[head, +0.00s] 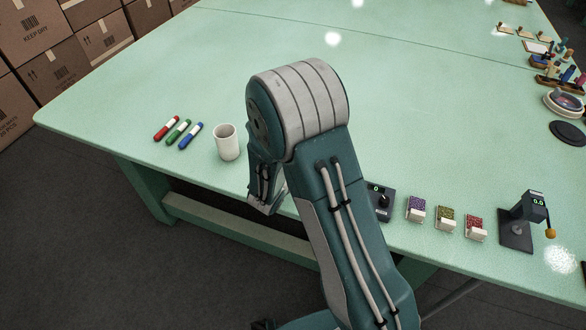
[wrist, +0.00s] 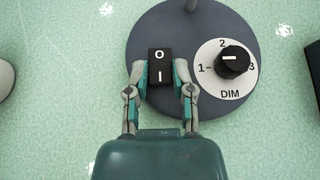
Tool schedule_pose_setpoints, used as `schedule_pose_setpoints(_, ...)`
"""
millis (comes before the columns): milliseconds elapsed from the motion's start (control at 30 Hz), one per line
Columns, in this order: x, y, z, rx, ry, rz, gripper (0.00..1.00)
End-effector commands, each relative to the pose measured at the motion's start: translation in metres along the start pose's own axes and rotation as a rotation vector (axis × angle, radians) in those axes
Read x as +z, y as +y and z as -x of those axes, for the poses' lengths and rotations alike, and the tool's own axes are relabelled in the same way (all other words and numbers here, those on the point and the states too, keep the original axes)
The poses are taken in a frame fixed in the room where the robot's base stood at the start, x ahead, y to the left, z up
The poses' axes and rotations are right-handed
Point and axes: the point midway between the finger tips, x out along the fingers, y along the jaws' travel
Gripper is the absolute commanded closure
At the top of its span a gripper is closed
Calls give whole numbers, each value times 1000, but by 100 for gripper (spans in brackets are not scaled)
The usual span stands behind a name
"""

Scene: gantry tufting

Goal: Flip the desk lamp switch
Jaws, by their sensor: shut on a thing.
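The desk lamp's switch (wrist: 159,60) is a black rocker marked O at its far end and I at its near end. It sits on the lamp's round dark grey base (wrist: 190,28). My gripper (wrist: 160,72) is shut on the switch in the wrist view, with one finger at its left side and one at its right. I cannot tell which way the rocker is tipped. In the head view my arm hides the lamp, and the fingers cannot be made out.
Right of the switch is a black dimmer knob (wrist: 234,62) on a white dial. In the head view, a white mug (head: 227,143) and several markers (head: 178,133) are left of my arm. A black dial box (head: 380,202) and small patterned blocks (head: 446,219) are right.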

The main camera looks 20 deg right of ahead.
Motion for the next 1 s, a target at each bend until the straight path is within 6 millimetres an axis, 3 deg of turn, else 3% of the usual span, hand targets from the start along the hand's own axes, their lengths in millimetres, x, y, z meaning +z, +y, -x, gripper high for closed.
schedule_pose_setpoints(233, -5, 1, 0, 5, -116, 3, 100)
schedule_pose_setpoints(633, -4, 2, 1, 8, -136, 1, 100)
schedule_pose_setpoints(667, -4, 2, 1, 8, -136, 1, 55)
schedule_pose_setpoints(700, -4, 2, 1, 8, -136, 1, 38)
schedule_pose_setpoints(1000, -4, 1, 1, 5, -137, 0, 34)
